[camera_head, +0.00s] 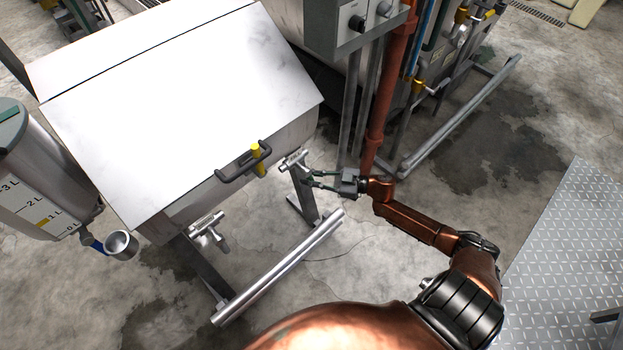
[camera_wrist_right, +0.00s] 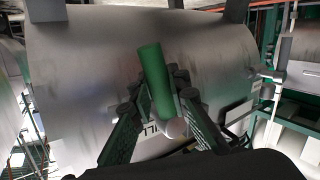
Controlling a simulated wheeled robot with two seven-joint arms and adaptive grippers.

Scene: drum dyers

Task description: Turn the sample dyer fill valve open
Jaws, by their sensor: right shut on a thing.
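The sample dyer (camera_head: 180,90) is a pale metal box with a sloped lid in the head view. Its fill valve has a green handle (camera_wrist_right: 157,80), seen in the right wrist view against the dyer's rounded metal side. Part of a dark label shows beside it, mostly hidden by the fingers. My right gripper (camera_head: 309,178) is at the dyer's lower right corner, beside a silver pipe fitting (camera_head: 293,160). In the wrist view its dark fingers are on both sides of the green handle, shut on it. My left gripper is not in view.
A yellow-marked black lid handle (camera_head: 243,162) is just left of my right gripper. A silver rail (camera_head: 278,268) runs in front of the dyer. A control box (camera_head: 355,22) and red pipe (camera_head: 385,95) stand behind my arm. A measuring vessel (camera_head: 35,185) is at left.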

